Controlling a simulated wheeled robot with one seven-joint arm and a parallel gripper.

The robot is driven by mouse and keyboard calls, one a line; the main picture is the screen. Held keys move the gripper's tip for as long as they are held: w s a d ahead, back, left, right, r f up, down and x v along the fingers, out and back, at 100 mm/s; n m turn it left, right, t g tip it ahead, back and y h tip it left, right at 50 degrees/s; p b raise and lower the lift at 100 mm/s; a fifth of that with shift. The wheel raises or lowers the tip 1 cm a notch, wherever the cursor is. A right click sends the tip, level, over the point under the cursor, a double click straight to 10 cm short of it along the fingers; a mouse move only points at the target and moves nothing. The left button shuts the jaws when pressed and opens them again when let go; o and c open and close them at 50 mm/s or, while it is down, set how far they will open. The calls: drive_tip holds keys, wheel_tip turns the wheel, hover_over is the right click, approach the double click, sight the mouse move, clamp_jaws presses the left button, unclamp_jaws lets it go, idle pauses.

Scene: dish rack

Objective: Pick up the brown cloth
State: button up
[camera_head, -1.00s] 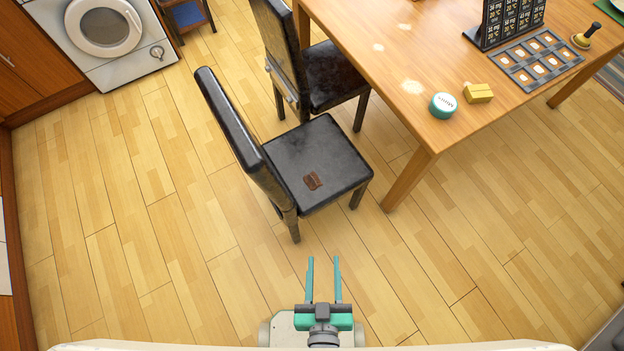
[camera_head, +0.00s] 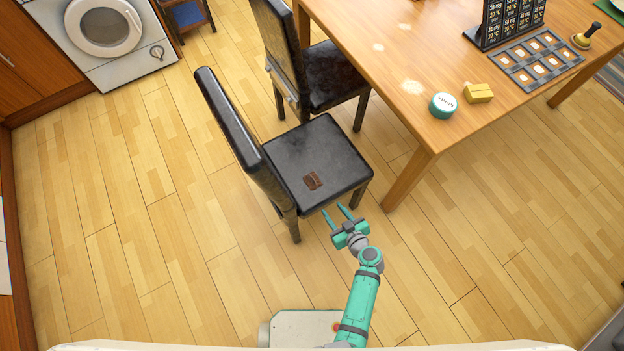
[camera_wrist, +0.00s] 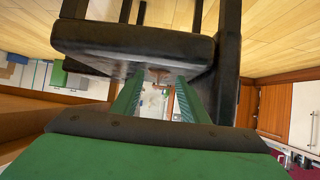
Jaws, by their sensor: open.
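The brown cloth (camera_head: 313,181) is a small dark brown piece lying on the black seat of the nearer chair (camera_head: 322,152), towards its front. My gripper (camera_head: 335,210) is open and empty. Its fingertips are just short of the seat's near edge, to the lower right of the cloth and apart from it. In the wrist view the picture looks upside down, and the two fingers of my gripper (camera_wrist: 159,84) stand apart below the dark seat (camera_wrist: 130,42). A small brownish patch shows between the fingertips there; I cannot tell surely whether it is the cloth.
The nearer chair's tall back (camera_head: 232,128) rises left of the cloth. A second black chair (camera_head: 335,75) stands behind. A wooden table (camera_head: 395,55) on the right bears a teal tin (camera_head: 443,105) and a yellow block (camera_head: 478,93). The floor in front is free.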

drive_tip(key=y, duration=0.2)
approach(315, 181)
drive_tip(key=shift+w+a+f+n+t, duration=0.3)
drive_tip(key=shift+w+a+f+t, duration=0.2)
drive_tip(key=shift+w+a+f, duration=0.9)
drive_tip(key=shift+w, duration=0.15)
drive_tip(key=x, duration=0.3)
drive_tip(key=shift+w+a+r, duration=0.1)
drive_tip(key=shift+w+a, duration=0.1)
drive_tip(key=shift+w, duration=0.25)
drive_tip(key=shift+w+a+f, duration=0.35)
drive_tip(key=shift+w, duration=0.2)
clamp_jaws()
